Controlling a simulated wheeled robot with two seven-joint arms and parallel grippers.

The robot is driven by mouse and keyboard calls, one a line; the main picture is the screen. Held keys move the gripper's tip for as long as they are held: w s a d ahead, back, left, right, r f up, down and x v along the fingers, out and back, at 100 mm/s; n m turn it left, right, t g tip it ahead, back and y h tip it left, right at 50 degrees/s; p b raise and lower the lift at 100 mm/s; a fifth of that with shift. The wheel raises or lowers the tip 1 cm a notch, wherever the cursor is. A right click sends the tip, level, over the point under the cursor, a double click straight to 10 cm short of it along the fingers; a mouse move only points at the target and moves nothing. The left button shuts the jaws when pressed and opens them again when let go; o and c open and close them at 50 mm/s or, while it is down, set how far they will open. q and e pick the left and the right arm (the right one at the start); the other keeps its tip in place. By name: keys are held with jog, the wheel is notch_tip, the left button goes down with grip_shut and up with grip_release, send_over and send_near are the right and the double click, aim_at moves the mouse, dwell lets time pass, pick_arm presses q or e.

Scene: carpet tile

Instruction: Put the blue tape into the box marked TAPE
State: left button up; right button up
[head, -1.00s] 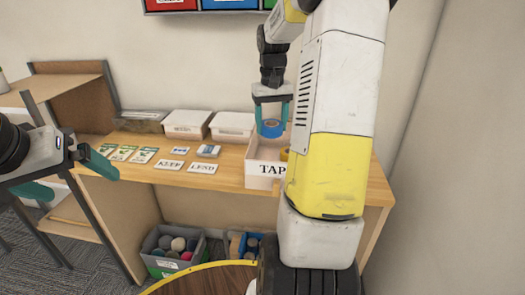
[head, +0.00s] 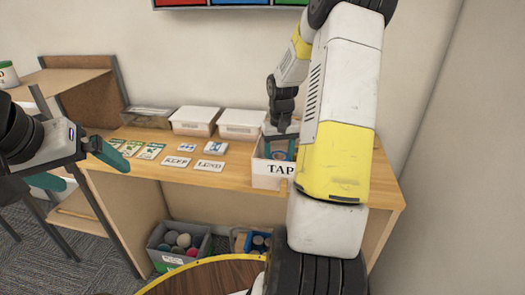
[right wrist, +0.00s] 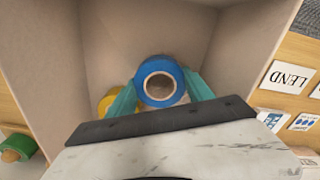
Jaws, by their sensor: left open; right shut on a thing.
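The white box marked TAPE (head: 269,176) stands on the wooden bench, its right part hidden behind my right arm. My right gripper (head: 280,148) is lowered into the box's opening. In the right wrist view its teal fingers (right wrist: 160,92) are shut on the blue tape (right wrist: 146,71), a roll with a pale core, held inside the box walls. A yellow roll (right wrist: 106,103) lies in the box beside it, partly hidden by a finger. I cannot tell whether the blue tape touches the box floor. My left gripper (head: 85,165) is open and empty at the left, away from the bench.
Cards marked KEEP (head: 175,161) and LEND (head: 210,165) lie on the bench left of the box. Two lidded white containers (head: 240,124) stand behind. A grey bin (head: 180,244) of rolls stands below. A round wooden table (head: 210,278) is in front.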

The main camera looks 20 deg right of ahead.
jog(key=shift+f, duration=0.6)
jog(key=shift+f, duration=0.1)
jog(key=o, duration=1.4)
notch_tip(320, 180, up, 12)
jog(key=s+a+r+n+t, duration=0.1)
jog(key=s+a+r+t, duration=0.2)
jog(key=s+a+r, duration=0.65)
jog(key=shift+s+a+r+n+t+y, duration=0.3)
jog(key=shift+s+a+t, duration=0.25)
jog(key=shift+s+a, duration=1.05)
jog(key=shift+s+a+r+n+t+y, duration=0.15)
jog(key=shift+s+a+r+t+y, duration=0.3)
jog(key=shift+s+a, duration=1.15)
jog(key=shift+s+a+r+n+t+y, duration=0.3)
jog(key=shift+s+a+t, duration=0.45)
jog(key=shift+s, duration=1.55)
